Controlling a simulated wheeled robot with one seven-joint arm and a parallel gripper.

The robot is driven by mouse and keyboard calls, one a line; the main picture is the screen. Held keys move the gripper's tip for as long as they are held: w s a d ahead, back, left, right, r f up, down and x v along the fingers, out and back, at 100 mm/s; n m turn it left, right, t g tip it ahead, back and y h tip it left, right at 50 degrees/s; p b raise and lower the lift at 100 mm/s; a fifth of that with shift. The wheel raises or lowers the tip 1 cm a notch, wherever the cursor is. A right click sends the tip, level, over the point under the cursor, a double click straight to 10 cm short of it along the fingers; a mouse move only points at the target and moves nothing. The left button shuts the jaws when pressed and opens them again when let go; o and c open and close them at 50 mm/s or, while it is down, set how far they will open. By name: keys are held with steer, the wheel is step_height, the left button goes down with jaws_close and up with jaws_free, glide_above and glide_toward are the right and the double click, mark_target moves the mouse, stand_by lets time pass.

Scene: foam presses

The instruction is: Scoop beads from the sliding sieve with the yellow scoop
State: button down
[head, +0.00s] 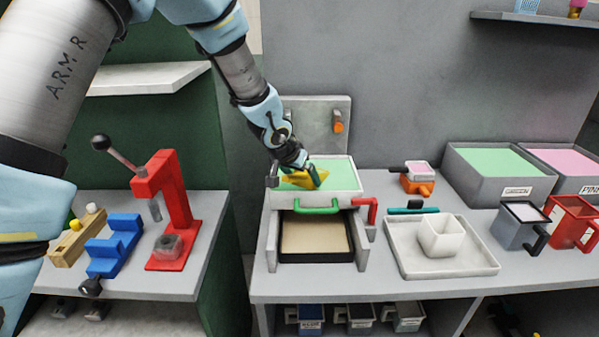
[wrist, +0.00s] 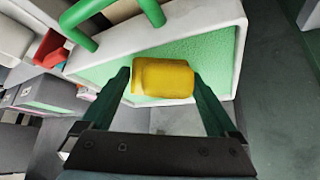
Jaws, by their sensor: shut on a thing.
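The sliding sieve (head: 342,193) is a white box with a green handle (head: 316,208), filled with green beads (head: 338,168). It sits on a grey frame above a dark-rimmed tray (head: 316,256). My gripper (head: 306,179) is over the sieve, shut on the yellow scoop (head: 300,182). In the wrist view the scoop (wrist: 164,79) lies between my two dark fingers, in front of the green beads (wrist: 200,55). Whether the scoop touches the beads, and whether it holds any, I cannot tell.
A white tray (head: 405,262) with a white square cup (head: 441,236) stands to the right. Grey bins of green (head: 500,185) and pink beads are farther right. A red press (head: 172,205) stands on the left table. A red clamp (head: 371,212) is beside the sieve.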

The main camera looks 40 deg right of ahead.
mark_target(305, 173)
steer(key=shift+f+b, duration=0.35)
steer(key=shift+b, duration=0.4)
steer(key=shift+d+b, duration=0.1)
steer(key=shift+b, duration=0.2)
steer(key=h+b, duration=0.1)
steer(key=b, duration=0.2)
steer(key=d+b, duration=0.1)
steer(key=b, duration=0.3)
steer(key=shift+w+f+t+h, duration=0.3)
steer(key=shift+f+h, duration=0.05)
steer(key=shift+h, duration=0.05)
steer(key=shift+w+d+f+b, duration=0.1)
steer(key=shift+w+d+b, duration=0.1)
steer(key=shift+d+b, duration=0.35)
steer(key=shift+w+d+f+b, duration=0.1)
steer(key=shift+w+d+b, duration=0.1)
steer(key=shift+d+b, duration=0.35)
steer(key=shift+h, duration=0.3)
steer(key=a+h+b, duration=0.1)
steer(key=b, duration=0.4)
steer(key=r+t+h+b, duration=0.1)
steer(key=b, duration=0.4)
steer(key=shift+s+a+r, duration=0.2)
steer(key=shift+s+a, duration=0.1)
steer(key=shift+a, duration=0.05)
